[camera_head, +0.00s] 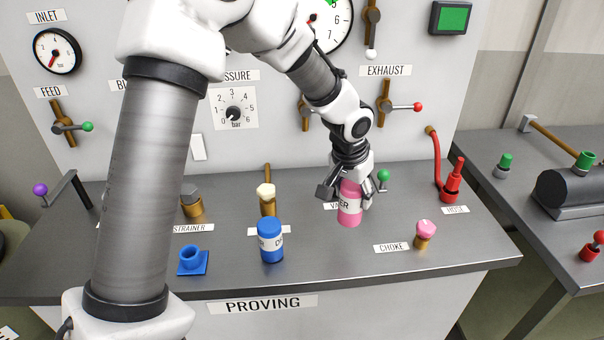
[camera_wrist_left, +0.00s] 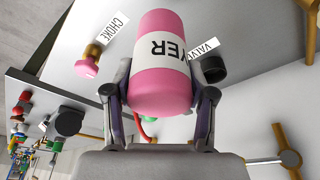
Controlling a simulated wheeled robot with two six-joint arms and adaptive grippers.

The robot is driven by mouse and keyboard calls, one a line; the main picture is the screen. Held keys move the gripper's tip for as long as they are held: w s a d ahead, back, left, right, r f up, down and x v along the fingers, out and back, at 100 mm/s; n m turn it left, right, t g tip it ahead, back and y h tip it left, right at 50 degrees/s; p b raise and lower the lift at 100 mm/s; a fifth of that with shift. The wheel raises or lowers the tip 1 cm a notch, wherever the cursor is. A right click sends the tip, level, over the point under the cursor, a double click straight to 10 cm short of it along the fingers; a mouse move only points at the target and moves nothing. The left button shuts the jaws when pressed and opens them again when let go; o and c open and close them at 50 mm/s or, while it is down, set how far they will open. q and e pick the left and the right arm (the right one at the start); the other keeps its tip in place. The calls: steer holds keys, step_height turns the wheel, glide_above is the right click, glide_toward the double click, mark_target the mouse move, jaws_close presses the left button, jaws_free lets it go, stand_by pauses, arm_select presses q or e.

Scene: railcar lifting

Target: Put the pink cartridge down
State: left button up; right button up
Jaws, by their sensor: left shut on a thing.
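The pink cartridge (camera_head: 349,215) has a white label band ending in "ER". My left gripper (camera_head: 350,191) is shut on it, one finger on each side, and holds it roughly upright over the grey bench (camera_head: 318,262). The cartridge also fills the middle of the left wrist view (camera_wrist_left: 164,60), between the fingers of my left gripper (camera_wrist_left: 166,90). I cannot tell whether its base touches the bench. It partly covers a label starting "VA" on the bench. My right gripper is not in view.
A blue cartridge (camera_head: 270,242) and a blue square-based socket (camera_head: 193,261) stand left of the pink one. The pink-topped choke fitting (camera_head: 425,234) stands to the right. A green knob (camera_head: 383,175) is close behind the gripper. Bare bench lies in front of the pink cartridge.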

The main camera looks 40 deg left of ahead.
mark_target(342, 211)
arm_select(q)
steer(key=s+f, duration=0.1)
steer(key=f, duration=0.1)
steer(key=s+f, duration=0.2)
steer(key=shift+a+f, duration=0.1)
steer(key=shift+a, duration=0.05)
steer(key=x, duration=0.4)
steer(key=shift+w+f, duration=0.15)
steer(key=shift+f, duration=0.1)
jaws_close()
steer(key=shift+r, duration=0.15)
steer(key=shift+s+b, duration=0.3)
steer(key=shift+b, duration=0.15)
steer(key=o, duration=1.5)
jaws_free()
steer(key=shift+w+f, duration=0.2)
steer(key=shift+c, duration=0.2)
steer(key=shift+s+r, duration=0.1)
